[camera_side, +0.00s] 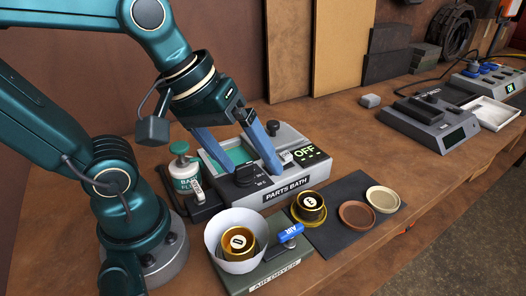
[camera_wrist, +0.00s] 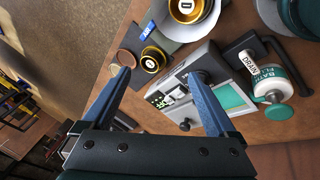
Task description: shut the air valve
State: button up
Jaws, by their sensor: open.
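The air valve is a blue lever (camera_side: 290,233) marked AIR, on the right side of the grey-green air dryer (camera_side: 275,279) at the front of the bench. The lever also shows small at the top of the wrist view (camera_wrist: 149,29). A white bowl (camera_side: 222,256) sits on the dryer with a gold cup (camera_side: 238,243) marked D in it. My gripper (camera_side: 257,168) is open and empty, with two blue fingers above the parts bath (camera_side: 286,191), behind the valve and apart from it. In the wrist view the fingers (camera_wrist: 158,74) are spread wide.
The parts bath display reads OFF. A bath fluid bottle (camera_side: 184,172) stands left of the bath. Bench space at front right is clear.

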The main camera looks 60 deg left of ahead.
jog(key=w+d+f+n+g+h, duration=0.2)
jog(key=w+n, duration=0.1)
jog(key=n, duration=0.4)
jog(key=n+g+h, duration=0.1)
jog(key=n+g, duration=0.2)
jog(key=n, duration=0.1)
send_over(290, 228)
jog(key=a, duration=0.2)
notch_tip(290, 228, down, 5)
jog(key=shift+x, duration=2.1)
jog(key=shift+a, duration=0.15)
jog(key=c, duration=1.4)
jog(key=shift+o, duration=0.2)
